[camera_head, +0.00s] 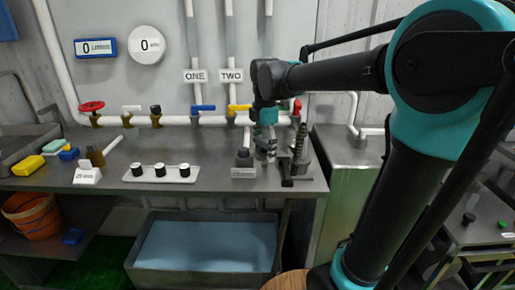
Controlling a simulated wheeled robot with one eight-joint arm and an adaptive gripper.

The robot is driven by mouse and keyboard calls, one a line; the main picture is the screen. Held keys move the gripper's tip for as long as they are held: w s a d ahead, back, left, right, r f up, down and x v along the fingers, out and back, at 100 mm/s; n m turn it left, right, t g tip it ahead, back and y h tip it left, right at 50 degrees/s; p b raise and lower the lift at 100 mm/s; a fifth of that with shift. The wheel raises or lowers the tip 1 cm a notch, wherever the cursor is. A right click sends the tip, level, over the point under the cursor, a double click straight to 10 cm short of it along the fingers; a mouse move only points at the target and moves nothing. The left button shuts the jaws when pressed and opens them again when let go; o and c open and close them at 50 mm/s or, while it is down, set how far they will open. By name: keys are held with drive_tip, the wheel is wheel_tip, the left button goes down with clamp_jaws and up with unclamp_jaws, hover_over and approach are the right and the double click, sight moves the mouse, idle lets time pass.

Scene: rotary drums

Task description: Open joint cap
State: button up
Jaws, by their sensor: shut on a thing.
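My gripper (266,153) points down over the right end of the workbench, at the end of my black and teal arm. It is shut on a small grey metal part, which looks like the joint cap; the fingers hide most of it. A grey block (244,158) on a labelled base stands just left of the fingers. A ridged metal upright (299,146) stands close on the right. I cannot tell whether the held part is still seated on its joint.
The metal workbench (215,179) carries a white tray (160,178) with three black-topped knobs. Wall pipes behind hold a red wheel (91,106), a blue handle (203,108) and a yellow handle (239,108). A blue-filled basin (207,246) is below. The bench middle is clear.

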drive_tip(key=d+n, duration=0.2)
drive_tip(key=n, duration=0.1)
drive_tip(key=shift+s+d+f, duration=0.1)
drive_tip(key=shift+s+d, duration=0.1)
drive_tip(key=shift+d, duration=0.1)
drive_tip(key=shift+w+d+n, duration=0.15)
drive_tip(key=shift+d+n, duration=0.3)
drive_tip(key=shift+n, duration=0.2)
drive_tip(key=shift+w+d+n, duration=0.15)
drive_tip(key=shift+d+n, duration=0.3)
drive_tip(key=shift+n, duration=0.2)
drive_tip(key=o, duration=1.6)
drive_tip(key=shift+d, duration=0.1)
drive_tip(key=shift+c, duration=0.2)
drive_tip(key=shift+r, duration=0.25)
wheel_tip(320, 180, up, 12)
drive_tip(key=shift+f, duration=0.15)
